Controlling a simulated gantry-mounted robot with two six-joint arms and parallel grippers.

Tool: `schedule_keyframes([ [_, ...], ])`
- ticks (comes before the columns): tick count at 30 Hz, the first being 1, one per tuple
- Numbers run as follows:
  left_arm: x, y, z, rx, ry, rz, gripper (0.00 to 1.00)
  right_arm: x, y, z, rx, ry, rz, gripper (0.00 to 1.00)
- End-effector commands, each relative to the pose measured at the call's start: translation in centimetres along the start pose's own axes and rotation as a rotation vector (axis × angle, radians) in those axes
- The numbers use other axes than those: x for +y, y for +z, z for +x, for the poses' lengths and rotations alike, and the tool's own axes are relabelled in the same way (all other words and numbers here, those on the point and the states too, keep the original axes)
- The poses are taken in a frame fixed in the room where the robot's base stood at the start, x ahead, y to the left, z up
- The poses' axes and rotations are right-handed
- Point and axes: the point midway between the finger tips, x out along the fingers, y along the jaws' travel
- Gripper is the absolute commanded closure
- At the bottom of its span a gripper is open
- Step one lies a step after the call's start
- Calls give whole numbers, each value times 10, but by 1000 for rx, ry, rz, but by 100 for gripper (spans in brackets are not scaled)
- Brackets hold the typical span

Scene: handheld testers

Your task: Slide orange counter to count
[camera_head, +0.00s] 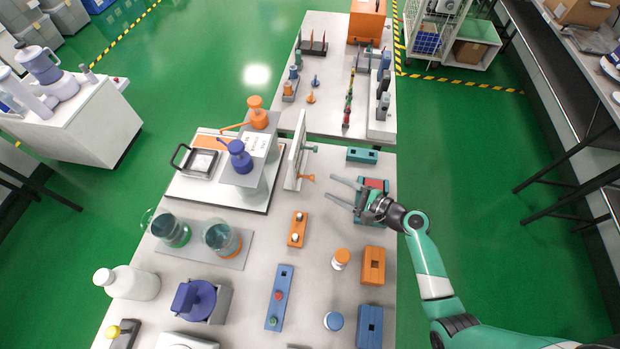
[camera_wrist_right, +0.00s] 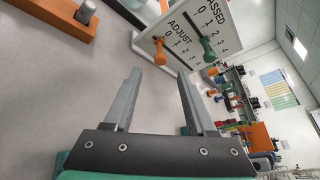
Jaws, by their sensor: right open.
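A white upright board (camera_head: 296,150) stands on the bench and also shows in the wrist view (camera_wrist_right: 222,28). It has columns of numbers marked ADJUST and PASSED. The orange counter (camera_wrist_right: 160,50) is a knob sticking out from the ADJUST column, near its 0; it also shows in the head view (camera_head: 308,177). A teal counter (camera_wrist_right: 207,48) sticks out by the PASSED column. My right gripper (camera_head: 334,188) is open and empty, to the right of the orange counter and apart from it. Its fingers (camera_wrist_right: 158,76) point toward the board. My left gripper is not in view.
A red-topped block (camera_head: 374,184) lies beneath my right wrist, with a teal block (camera_head: 362,155) behind it. An orange block with a knob (camera_head: 297,229) stands in front of the board.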

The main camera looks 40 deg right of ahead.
Motion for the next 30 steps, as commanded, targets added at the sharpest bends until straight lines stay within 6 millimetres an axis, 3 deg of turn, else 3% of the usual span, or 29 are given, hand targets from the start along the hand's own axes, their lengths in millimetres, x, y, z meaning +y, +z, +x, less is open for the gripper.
schedule_keyframes([
  [6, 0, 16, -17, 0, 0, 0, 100, 3, -2, 53, -2, 1, -6, 43],
  [10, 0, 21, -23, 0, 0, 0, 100, 2, -2, 75, -1, 0, -4, 43],
  [15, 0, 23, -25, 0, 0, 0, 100, 0, -1, 87, 2, 0, -4, 43],
  [22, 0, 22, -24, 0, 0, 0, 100, 0, 0, 88, 2, -1, -4, 43],
  [30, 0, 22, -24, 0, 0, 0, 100, 0, 0, 88, 2, -1, -4, 90],
])
